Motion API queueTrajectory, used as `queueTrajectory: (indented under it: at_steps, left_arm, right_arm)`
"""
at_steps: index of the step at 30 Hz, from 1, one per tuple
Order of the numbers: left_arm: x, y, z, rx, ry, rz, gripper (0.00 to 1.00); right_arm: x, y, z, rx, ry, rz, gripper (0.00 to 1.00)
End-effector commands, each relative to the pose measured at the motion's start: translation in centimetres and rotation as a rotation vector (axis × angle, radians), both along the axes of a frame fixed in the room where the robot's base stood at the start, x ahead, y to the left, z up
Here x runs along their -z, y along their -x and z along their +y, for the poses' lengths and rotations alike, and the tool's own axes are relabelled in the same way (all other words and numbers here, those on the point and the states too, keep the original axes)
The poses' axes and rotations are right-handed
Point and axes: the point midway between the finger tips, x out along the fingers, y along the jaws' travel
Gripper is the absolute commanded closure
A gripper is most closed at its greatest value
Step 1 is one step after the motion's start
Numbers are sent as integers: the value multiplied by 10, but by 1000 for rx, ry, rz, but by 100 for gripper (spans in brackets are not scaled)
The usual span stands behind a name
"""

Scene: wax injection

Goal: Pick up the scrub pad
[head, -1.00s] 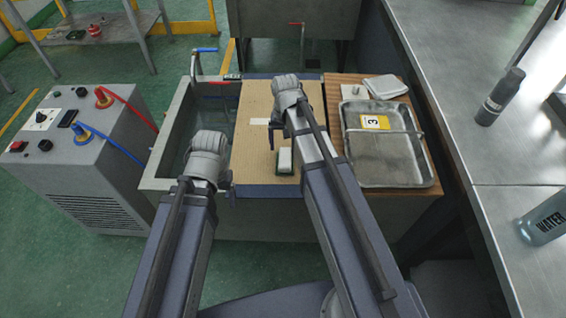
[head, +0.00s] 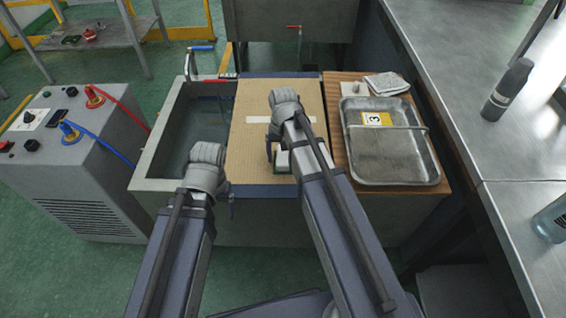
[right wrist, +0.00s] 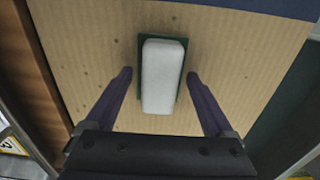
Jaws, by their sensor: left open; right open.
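The scrub pad (head: 281,161), a white block on a green base, lies on the tan ribbed board, partly hidden by my right arm in the head view. In the right wrist view the scrub pad (right wrist: 163,77) sits between the two dark fingers of my right gripper (right wrist: 159,78). The fingers are apart, one on each side, with board visible between them and the pad. I cannot tell how far above the board they are. My left gripper (head: 231,206) is open and hangs by the front edge of the sink, left of the board; its fingers are mostly hidden.
The board (head: 250,102) lies beside a water-filled sink (head: 150,160). At right, a metal tray (head: 395,160) with a yellow tag and a folded cloth (head: 386,84) rest on a wooden board. A grey machine (head: 75,165) stands left; a steel table (head: 470,70) is at right.

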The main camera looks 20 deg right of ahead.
Motion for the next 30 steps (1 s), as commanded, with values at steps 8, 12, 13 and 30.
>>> queueTrajectory:
  at_steps: [8, 12, 13, 30]
  left_arm:
    - [-1, 0, 0, 0, 0, 0, 19]
    - [-1, 0, 0, 0, 0, 0, 19]
    - [-1, 0, 0, 0, 0, 0, 19]
    - [-1, 0, 0, 0, 0, 0, 19]
  right_arm:
    - [-1, 0, 0, 0, 0, 0, 31]
    - [-1, 0, 0, 0, 0, 0, 46]
    - [-1, 0, 0, 0, 0, 0, 50]
    - [-1, 0, 0, 0, 0, 0, 100]
